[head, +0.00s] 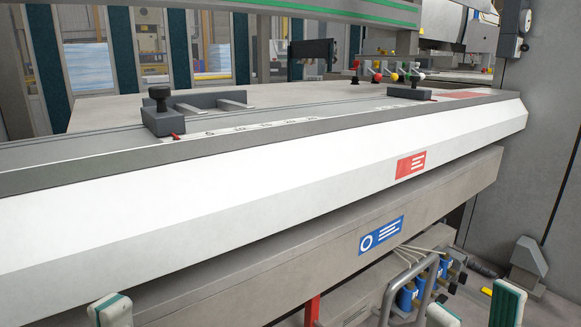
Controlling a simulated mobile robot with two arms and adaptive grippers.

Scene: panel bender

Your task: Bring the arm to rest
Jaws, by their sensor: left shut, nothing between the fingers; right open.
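My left gripper (110,310) shows at the bottom edge, left of centre, as white and green fingertips close together. It is shut and empty, in front of the machine's lower front. My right gripper (474,309) is at the bottom right. Its two white and green fingers stand well apart with nothing between them, so it is open. Only the ends of both grippers show; the rest of both arms is below the picture.
The panel bender's white front beam (250,185) crosses the view, with a grey lower beam (300,265) under it. Two dark stops (163,122) (409,95) sit on the ruled ledge. A metal handle (405,290) and blue valves (440,272) are near my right gripper. A grey wall (545,150) stands right.

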